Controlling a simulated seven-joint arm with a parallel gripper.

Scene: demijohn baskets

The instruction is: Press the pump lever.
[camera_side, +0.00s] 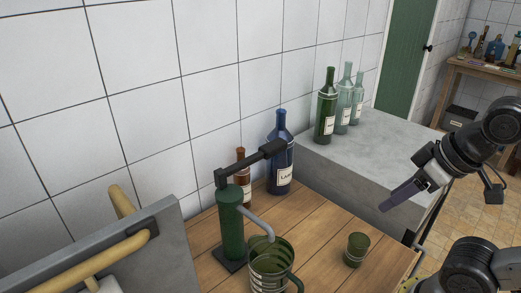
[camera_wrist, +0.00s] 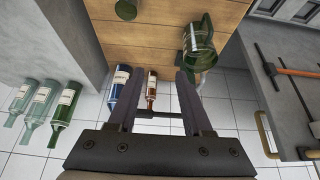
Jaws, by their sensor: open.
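The pump (camera_side: 232,228) is a dark green cylinder on a black base plate, standing on the wooden table in the side view. Its black lever (camera_side: 250,160) runs from the pump top towards the right and slightly up, with a thicker grip at its end. A grey spout points over a green glass jug (camera_side: 270,262). My gripper (camera_side: 384,207) is open and empty, well to the right of the lever and apart from it. In the wrist view my gripper (camera_wrist: 156,72) shows its two fingers spread. The pump is hard to make out there, partly behind the right finger.
A blue bottle (camera_side: 281,155) and a brown bottle (camera_side: 241,170) stand behind the lever by the tiled wall. A green cup (camera_side: 356,249) stands on the table's right side. Several green bottles (camera_side: 326,108) stand on the grey block (camera_side: 365,160). A grey panel (camera_side: 130,255) rises at left.

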